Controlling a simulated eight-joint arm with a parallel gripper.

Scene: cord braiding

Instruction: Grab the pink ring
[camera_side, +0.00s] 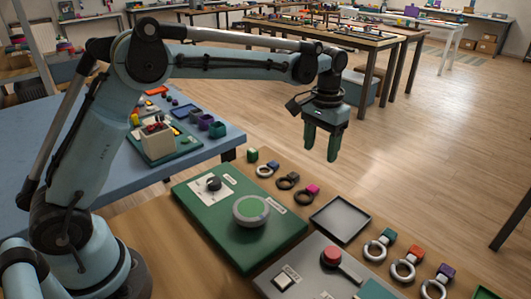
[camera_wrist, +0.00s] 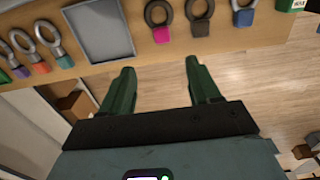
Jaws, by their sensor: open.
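The pink ring is a dark ring (camera_side: 303,198) with a pink block on it, lying flat near the table's far edge. In the wrist view the same pink-blocked ring (camera_wrist: 159,16) is at the top, beyond the gap between my fingers. My gripper (camera_side: 321,150) has two green fingers, open and empty, pointing down. It is raised above the level of the table, behind the ring in the side view. In the wrist view, floor shows between my fingertips (camera_wrist: 160,66), and they are apart from the ring.
Beside it lie a black-blocked ring (camera_side: 287,181) and a grey ring with a blue block (camera_side: 264,171). A grey tray (camera_side: 341,237) sits on the other side. A green panel (camera_side: 262,242) stands nearby.

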